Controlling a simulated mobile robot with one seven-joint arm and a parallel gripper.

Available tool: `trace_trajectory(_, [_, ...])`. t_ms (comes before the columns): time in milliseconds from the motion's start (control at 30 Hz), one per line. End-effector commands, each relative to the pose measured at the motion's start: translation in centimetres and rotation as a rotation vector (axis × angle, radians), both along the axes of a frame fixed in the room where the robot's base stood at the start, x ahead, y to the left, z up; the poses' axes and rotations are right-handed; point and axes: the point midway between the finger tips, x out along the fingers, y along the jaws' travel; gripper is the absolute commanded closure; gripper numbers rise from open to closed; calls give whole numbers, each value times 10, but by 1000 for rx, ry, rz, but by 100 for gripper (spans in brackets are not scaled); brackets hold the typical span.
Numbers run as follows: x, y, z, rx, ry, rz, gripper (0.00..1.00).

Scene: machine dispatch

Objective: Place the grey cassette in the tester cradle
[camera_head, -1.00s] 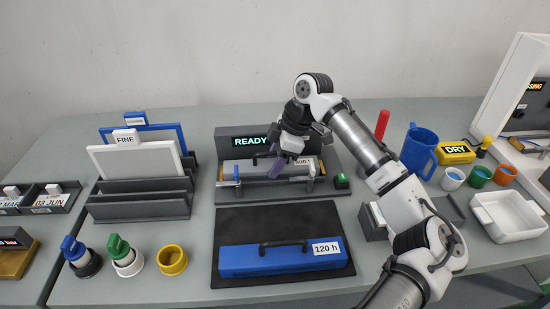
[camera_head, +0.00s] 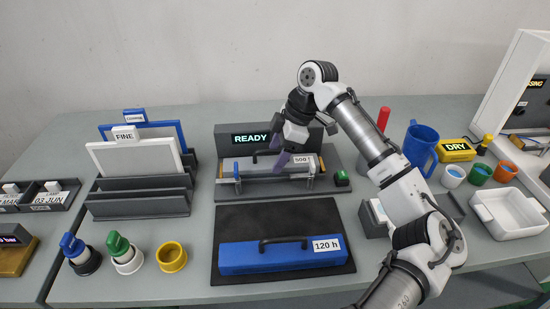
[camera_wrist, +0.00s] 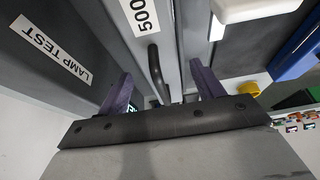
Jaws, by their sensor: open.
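The grey cassette (camera_head: 262,164), with a white label reading 500, lies lengthwise in the tester cradle (camera_head: 228,180), in front of the dark tester panel whose display reads READY. My gripper (camera_head: 279,152) is open over the cassette, its two purple fingers spread. In the wrist view the fingers (camera_wrist: 163,88) stand on either side of the cassette's dark handle (camera_wrist: 155,68), apart from it as far as I can see. The cassette (camera_wrist: 150,32) shows its label there too. The gripper hides part of the cassette's top in the head view.
A blue cassette (camera_head: 258,260) labelled 120 h lies on a dark mat (camera_head: 230,218) in front. A green button (camera_head: 342,178) sits at the cradle's right. A slotted rack (camera_head: 140,205) stands left; a blue mug (camera_head: 420,148) and white tray (camera_head: 508,216) stand right.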

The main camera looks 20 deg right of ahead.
Motion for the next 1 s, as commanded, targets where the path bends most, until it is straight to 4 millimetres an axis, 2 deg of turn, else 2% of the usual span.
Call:
trace_trajectory(300, [-7,-25,62,0,-2,2,33])
trace_trajectory(433, [-9,-33,81,-2,-1,1,33])
trace_trajectory(600, [-11,-37,93,0,-1,3,33])
trace_trajectory(1000, [-11,-37,94,0,0,3,33])
